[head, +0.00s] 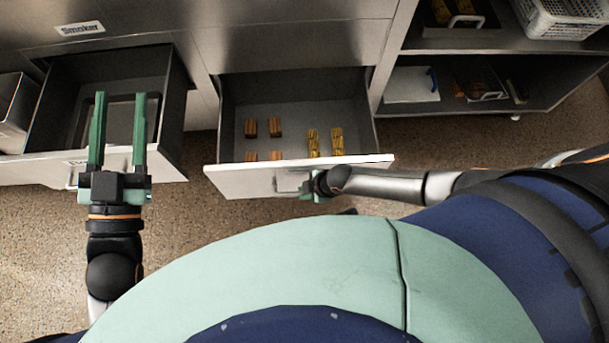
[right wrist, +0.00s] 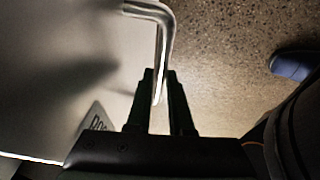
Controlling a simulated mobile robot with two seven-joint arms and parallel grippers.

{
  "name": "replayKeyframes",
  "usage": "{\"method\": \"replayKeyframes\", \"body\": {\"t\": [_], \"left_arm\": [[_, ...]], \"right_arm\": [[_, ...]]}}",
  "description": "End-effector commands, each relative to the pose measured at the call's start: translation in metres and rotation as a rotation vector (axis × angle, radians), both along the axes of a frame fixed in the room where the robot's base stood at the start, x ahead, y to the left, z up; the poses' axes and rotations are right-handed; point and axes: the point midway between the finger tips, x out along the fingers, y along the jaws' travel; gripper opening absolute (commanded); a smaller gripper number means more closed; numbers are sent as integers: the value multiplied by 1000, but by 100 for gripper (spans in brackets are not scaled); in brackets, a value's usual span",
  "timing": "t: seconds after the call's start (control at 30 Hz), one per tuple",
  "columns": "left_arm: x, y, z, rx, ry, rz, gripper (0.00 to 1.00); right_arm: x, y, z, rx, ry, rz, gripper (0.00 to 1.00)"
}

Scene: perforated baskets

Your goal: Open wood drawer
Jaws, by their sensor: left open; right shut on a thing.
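A drawer (head: 230,180) in the middle of the head view stands pulled out, with several small wood blocks (head: 275,127) inside it. My right gripper (head: 307,187) is at the front of this drawer. In the right wrist view its two fingers (right wrist: 166,95) are shut on the bent metal handle (right wrist: 164,30). A second drawer (head: 165,165) at the left also stands open, with a dark tray-like thing inside. My left gripper (head: 120,100) is open, its two green fingers reaching over this drawer's front; no object shows between them.
A label reading "Smoker" (head: 80,29) is on the cabinet above the left drawer. Open shelves at the upper right hold a white basket (head: 565,18) and a white board (head: 411,85). Speckled floor (head: 450,135) is free right of the middle drawer.

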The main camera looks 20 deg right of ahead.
Motion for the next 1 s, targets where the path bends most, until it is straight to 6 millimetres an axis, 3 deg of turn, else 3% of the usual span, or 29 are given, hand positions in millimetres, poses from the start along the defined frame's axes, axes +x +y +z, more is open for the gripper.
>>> {"method": "replayKeyframes", "body": {"t": [0.2, 0.23, 0.5, 0.87, 1.0], "left_arm": [[0, 0, 0, -1, 0, 1, 50], [0, 0, 0, -1, 0, 0, 50], [-1, 0, -1, -1, 0, 0, 50], [0, 0, -1, -3, 15, 2, 50], [5, 2, -33, -4, 146, 22, 50]], "right_arm": [[-1, 0, -1, 0, 3, 0, 0], [-1, 0, -1, 0, 2, 0, 22], [-1, 0, 0, 0, 1, -1, 50], [-1, -1, 3, 0, 0, 0, 50], [-3, -4, 11, -1, 1, -1, 50]]}}
